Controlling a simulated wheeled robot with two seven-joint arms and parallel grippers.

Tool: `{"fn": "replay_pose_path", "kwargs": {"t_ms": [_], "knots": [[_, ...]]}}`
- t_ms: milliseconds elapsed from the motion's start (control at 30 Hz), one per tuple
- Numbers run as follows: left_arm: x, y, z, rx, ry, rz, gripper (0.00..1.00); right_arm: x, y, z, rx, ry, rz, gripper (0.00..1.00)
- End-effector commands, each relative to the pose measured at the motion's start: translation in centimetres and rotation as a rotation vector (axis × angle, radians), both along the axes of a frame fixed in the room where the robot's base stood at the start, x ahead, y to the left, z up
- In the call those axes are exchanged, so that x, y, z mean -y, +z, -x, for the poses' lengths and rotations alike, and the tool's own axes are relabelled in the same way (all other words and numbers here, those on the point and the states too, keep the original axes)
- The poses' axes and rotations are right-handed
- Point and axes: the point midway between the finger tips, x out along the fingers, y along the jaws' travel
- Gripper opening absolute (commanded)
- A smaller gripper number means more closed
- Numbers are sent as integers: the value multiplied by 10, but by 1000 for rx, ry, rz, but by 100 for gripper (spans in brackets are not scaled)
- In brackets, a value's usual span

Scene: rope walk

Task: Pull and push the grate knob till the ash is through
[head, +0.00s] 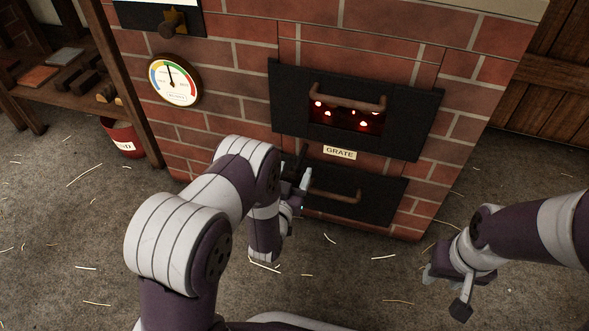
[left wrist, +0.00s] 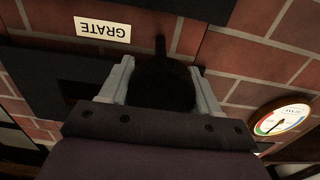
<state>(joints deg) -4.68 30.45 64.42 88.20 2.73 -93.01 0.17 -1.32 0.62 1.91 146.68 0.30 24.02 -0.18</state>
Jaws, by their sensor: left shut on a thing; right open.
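The grate knob (left wrist: 165,88) is a dark round ball on a short dark rod in the left wrist view. My left gripper (left wrist: 163,80) is shut on it, with one pale finger on each side. In the head view my left gripper (head: 297,184) is at the brick stove front, just below and left of the GRATE label (head: 339,152); my arm largely hides the knob there. My right gripper (head: 447,287) is open and empty above the floor at the right. The ash itself cannot be made out.
The upper black door (head: 420,115) has a bar handle and a window with glowing red embers. The lower black door (head: 383,198) also has a handle. A round gauge (head: 173,80) is on the bricks. A red bucket (head: 124,139) stands at left. Straw-strewn floor lies open in front.

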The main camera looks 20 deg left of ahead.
Motion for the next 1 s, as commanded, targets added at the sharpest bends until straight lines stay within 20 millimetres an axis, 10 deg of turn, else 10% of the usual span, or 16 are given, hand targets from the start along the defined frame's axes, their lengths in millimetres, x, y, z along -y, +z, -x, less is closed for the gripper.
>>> {"fn": "replay_pose_path", "kwargs": {"t_ms": [67,100,167,533,1000], "knots": [[0,-1,0,0,0,0,7,0,0,0,0,0,0,43],[0,-1,0,0,0,0,69,0,0,0,0,0,0,43],[0,0,0,0,0,0,82,0,0,0,0,0,0,43],[0,3,11,-2,0,0,82,0,9,0,0,0,0,43],[-4,2,119,-1,-1,0,82,0,55,0,0,0,0,43]]}}
